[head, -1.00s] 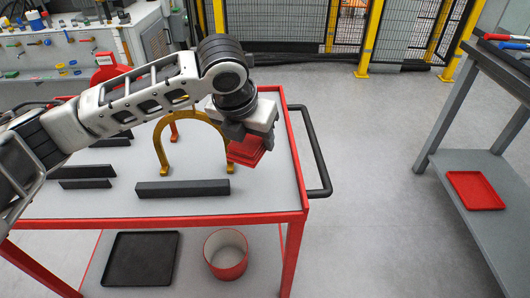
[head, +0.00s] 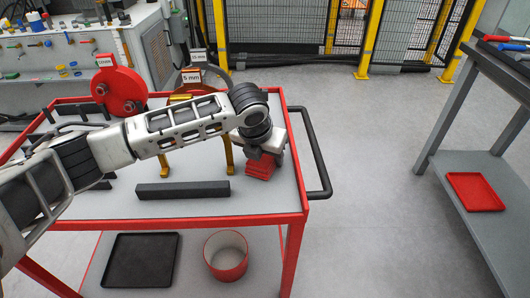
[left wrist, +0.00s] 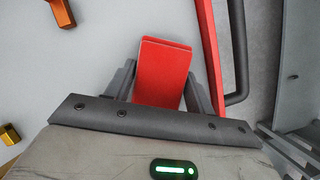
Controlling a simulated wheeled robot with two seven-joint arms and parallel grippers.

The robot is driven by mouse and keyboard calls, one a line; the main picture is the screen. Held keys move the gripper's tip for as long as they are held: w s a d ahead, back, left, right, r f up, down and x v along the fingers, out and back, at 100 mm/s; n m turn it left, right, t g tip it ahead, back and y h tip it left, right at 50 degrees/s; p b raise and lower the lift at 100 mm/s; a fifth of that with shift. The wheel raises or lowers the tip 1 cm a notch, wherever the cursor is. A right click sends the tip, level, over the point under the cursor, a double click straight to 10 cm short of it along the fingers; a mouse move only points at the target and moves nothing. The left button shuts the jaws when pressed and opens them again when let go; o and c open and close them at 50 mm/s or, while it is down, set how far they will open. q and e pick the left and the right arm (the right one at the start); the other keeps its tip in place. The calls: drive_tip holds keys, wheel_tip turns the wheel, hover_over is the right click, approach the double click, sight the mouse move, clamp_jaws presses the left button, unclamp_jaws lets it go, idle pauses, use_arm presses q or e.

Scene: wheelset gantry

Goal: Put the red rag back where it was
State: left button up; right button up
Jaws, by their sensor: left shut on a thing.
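The red rag (head: 261,166) is a folded red block at the right side of the cart's grey top. My left gripper (head: 262,152) is over it with the fingers shut on it. In the left wrist view the rag (left wrist: 163,72) sits between the two dark fingers of the left gripper (left wrist: 160,92), near the cart's red rim. The rag looks at or just above the cart top; I cannot tell whether it touches. My right gripper is not in view.
The red-rimmed cart (head: 230,207) carries a dark bar (head: 183,189), a yellow arch (head: 229,155) and a red disc (head: 119,91). Its black handle (head: 318,150) is right of the rag. Below are a black tray (head: 140,260) and a red bin (head: 226,256).

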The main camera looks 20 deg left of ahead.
use_arm(q)
drive_tip(key=o, duration=1)
drive_tip(key=shift+f, duration=0.1)
drive_tip(key=shift+c, duration=0.2)
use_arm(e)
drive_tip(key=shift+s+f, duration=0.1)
use_arm(q)
drive_tip(key=shift+r, duration=0.3)
drive_tip(key=v, duration=1.1)
drive_tip(key=shift+s+r+p, duration=0.15)
drive_tip(key=shift+r+p, duration=0.15)
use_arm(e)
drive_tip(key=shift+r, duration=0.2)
